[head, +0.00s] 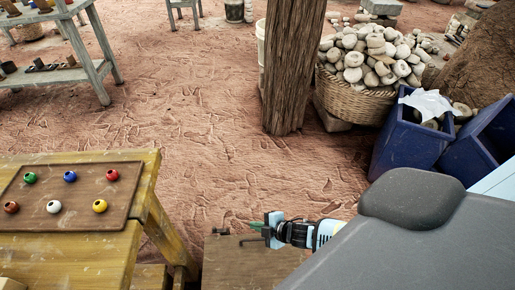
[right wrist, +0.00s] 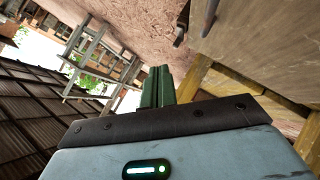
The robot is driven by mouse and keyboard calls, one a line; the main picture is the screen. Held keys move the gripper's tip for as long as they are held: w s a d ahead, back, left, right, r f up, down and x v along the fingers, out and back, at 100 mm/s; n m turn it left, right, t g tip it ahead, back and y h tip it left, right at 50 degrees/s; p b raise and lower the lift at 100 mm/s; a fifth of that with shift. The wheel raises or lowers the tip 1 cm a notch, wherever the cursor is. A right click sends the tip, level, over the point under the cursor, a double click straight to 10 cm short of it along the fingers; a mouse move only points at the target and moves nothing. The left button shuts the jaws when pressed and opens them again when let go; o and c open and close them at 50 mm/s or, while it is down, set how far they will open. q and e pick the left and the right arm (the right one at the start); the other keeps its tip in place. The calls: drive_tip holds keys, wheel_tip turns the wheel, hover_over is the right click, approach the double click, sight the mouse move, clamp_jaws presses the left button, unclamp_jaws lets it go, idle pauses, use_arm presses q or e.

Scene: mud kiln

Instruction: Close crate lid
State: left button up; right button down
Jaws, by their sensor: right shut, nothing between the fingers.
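A brown wooden panel (head: 235,265), which looks like the crate's lid or top, lies low in the middle of the head view. A small dark metal fitting (head: 220,231) shows at its far edge. My right gripper (head: 256,226) is over the panel's far edge, with its green fingers pointing left, shut and empty. In the right wrist view the closed green fingers (right wrist: 157,87) stand apart from a wooden panel (right wrist: 265,50) with a dark metal bar (right wrist: 211,18). The rest of the crate is hidden or out of frame, and I cannot tell the lid's angle. My left gripper is not in view.
A yellowish wooden table (head: 75,250) at left carries a brown board (head: 75,193) with several coloured beads. A wooden post (head: 293,65), a basket of stones (head: 355,102) and blue bins (head: 408,145) stand at the right. Bare earth floor lies between.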

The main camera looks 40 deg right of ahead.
use_arm(q)
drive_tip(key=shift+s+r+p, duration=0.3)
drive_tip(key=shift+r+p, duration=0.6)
drive_tip(key=shift+p, duration=0.05)
use_arm(e)
drive_tip(key=s+d+r, duration=0.3)
drive_tip(key=d+r, duration=0.3)
drive_tip(key=r, duration=0.1)
drive_tip(key=shift+d, duration=0.3)
drive_tip(key=shift+f, duration=0.1)
